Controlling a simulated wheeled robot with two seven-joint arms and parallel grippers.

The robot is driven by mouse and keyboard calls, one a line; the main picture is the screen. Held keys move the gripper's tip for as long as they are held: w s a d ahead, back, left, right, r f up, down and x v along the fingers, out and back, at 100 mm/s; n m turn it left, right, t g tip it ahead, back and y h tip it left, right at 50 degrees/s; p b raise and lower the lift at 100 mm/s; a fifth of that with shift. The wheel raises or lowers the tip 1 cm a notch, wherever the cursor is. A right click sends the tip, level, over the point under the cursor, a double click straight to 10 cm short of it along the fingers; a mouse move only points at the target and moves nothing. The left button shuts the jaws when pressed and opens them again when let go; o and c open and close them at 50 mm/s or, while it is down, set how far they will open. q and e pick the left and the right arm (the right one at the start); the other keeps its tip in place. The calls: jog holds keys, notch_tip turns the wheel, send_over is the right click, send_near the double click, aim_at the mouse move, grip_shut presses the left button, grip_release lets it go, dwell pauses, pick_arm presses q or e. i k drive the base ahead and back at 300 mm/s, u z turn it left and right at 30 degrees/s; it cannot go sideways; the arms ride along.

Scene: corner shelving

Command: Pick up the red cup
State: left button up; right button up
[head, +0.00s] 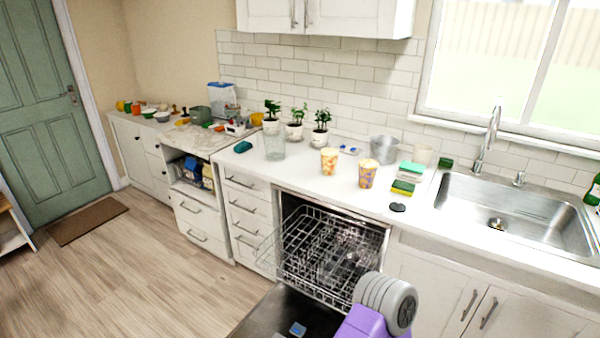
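I see no plainly red cup. Two patterned cups stand upright on the white counter: an orange and yellow cup (329,161) and, to its right and nearer, an orange and purple cup (367,175). A plain white cup (422,154) stands further back near the sink. An orange-red item (136,108) is small at the far left end of the counter, and I cannot tell what it is. Neither gripper is in view. Only a grey and purple part of my arm shows at the bottom, in front of the dishwasher.
The dishwasher is open with its rack (310,245) pulled out below the counter. A clear glass pitcher (274,144), potted plants (320,130), a metal bucket (384,149) and sponges (404,186) stand on the counter. The sink (510,215) is at right.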

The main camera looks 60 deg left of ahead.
aim_at(329, 156)
jog(key=k, duration=0.55)
jog(key=u, duration=3.65)
jog(key=i, duration=4.2)
jog(key=z, duration=2.8)
jog(key=i, duration=1.5)
jog(key=z, duration=0.1)
